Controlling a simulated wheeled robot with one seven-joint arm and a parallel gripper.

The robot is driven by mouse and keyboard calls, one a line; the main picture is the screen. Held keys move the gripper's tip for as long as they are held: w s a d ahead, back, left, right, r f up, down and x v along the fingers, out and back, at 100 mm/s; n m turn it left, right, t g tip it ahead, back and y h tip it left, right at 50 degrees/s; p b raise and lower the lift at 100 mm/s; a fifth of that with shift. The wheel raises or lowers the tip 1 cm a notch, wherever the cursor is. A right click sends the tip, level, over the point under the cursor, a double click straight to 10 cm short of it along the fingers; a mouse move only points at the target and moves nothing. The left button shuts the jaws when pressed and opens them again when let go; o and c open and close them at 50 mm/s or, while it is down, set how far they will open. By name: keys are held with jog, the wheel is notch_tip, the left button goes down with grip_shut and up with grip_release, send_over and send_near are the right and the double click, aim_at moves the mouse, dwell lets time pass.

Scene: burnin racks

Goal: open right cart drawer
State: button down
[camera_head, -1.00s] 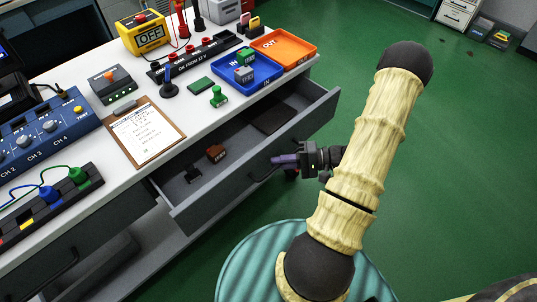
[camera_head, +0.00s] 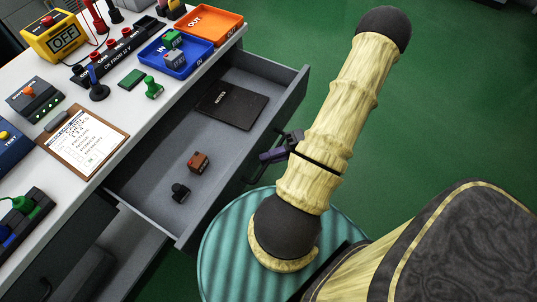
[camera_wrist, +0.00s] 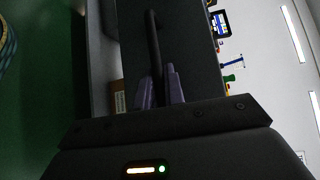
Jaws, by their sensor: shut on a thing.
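The right cart drawer (camera_head: 180,212) is pulled well out from under the white worktop in the head view. A black notes book (camera_head: 231,105), a brown block (camera_head: 198,162) and a small black item (camera_head: 180,192) lie inside it. My gripper (camera_head: 264,158) is at the drawer's front, partly hidden by my arm. In the wrist view its purple fingers (camera_wrist: 160,88) are shut on the dark bar handle (camera_wrist: 153,40) of the drawer front.
The worktop holds a blue IN tray (camera_head: 176,70), an orange OUT tray (camera_head: 209,40), a clipboard (camera_head: 84,142), a green stamp (camera_head: 154,89) and a yellow OFF display (camera_head: 60,38). Green floor (camera_head: 455,100) is clear at the right.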

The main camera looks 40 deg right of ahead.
jog(key=c, duration=1.5)
grip_release()
jog(key=v, duration=1.7)
jog(key=shift+p, duration=0.35)
jog(key=shift+s+d, duration=0.1)
jog(key=shift+d, duration=0.05)
